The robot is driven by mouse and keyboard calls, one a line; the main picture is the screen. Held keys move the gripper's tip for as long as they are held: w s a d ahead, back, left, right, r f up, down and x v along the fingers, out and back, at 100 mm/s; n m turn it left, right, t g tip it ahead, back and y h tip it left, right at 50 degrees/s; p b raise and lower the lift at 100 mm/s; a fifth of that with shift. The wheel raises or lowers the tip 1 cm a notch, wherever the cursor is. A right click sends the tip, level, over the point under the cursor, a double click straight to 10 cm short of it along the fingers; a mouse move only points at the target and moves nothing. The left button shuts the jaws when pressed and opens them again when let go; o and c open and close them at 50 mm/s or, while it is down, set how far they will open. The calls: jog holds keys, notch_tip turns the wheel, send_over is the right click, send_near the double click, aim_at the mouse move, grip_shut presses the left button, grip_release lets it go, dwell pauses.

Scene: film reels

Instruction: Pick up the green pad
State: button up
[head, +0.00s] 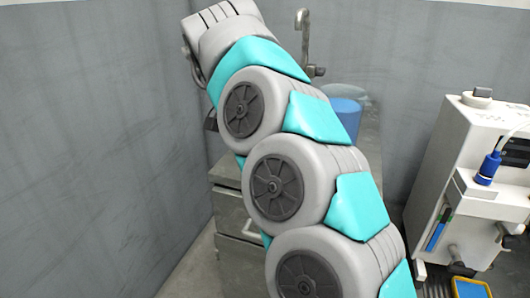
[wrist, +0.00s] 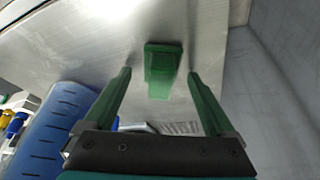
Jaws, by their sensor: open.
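The green pad (wrist: 162,68) is a small green block with a wider end, on a metal surface (wrist: 80,45) in the wrist view. My gripper (wrist: 159,74) is open, with one green finger on each side of the pad. A gap shows between the pad and each finger. How far the fingertips are above the surface is hard to tell. In the head view my arm hides the pad and most of the gripper.
A blue container (head: 346,113) stands on the metal counter behind my arm; a large blue object (wrist: 45,130) fills the wrist view's lower left. A faucet (head: 303,35) rises behind. A white machine (head: 470,150) stands right. Grey walls (head: 90,120) enclose the corner.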

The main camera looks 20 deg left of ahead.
grip_shut()
dwell(0.8)
jog(key=shift+r, duration=0.1)
jog(key=shift+r, duration=1.6)
jog(key=s+d+r+b, duration=0.1)
jog(key=s+d+b, duration=0.1)
jog(key=s+d, duration=0.9)
jog(key=shift+s+r, duration=0.3)
